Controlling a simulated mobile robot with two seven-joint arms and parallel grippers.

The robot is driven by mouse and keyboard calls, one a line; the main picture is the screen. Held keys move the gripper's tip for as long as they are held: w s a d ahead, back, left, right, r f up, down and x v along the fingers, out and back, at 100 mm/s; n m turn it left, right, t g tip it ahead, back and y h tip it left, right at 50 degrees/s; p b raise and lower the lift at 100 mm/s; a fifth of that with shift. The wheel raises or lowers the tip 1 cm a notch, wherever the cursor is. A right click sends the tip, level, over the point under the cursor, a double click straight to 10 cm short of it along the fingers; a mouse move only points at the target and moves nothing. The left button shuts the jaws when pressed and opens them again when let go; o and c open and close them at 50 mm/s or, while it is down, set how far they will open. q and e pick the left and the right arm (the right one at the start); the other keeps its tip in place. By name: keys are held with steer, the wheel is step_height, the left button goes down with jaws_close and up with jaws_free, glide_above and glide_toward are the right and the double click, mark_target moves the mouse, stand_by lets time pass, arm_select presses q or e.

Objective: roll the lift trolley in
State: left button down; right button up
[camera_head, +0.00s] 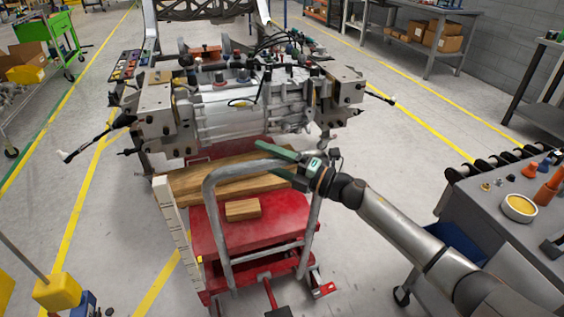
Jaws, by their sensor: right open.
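The red lift trolley (275,228) stands in front of the chassis fixture (160,110), its grey tube handle (219,235) toward me. Wooden beams (195,185) lie at the far end of its red top, and a small wooden block (242,209) lies nearer. A white scale strip (178,220) stands at its left side. My right gripper (265,158), with green fingers, is open at the top bar of the handle. I cannot tell whether the fingers touch the bar. My left gripper is not in view. The fixture carries a silver drive unit (225,112).
A grey workbench (490,215) with an orange cup, yellow dish and other small items stands at the right. A green cart (45,35) is at the upper left. A yellow block (57,291) is at the lower left.

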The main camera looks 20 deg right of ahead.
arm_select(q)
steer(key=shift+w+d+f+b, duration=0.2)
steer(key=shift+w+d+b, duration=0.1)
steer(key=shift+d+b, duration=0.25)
arm_select(e)
steer(key=v, duration=1.2)
steer(key=shift+d, duration=0.2)
steer(key=shift+s, duration=0.1)
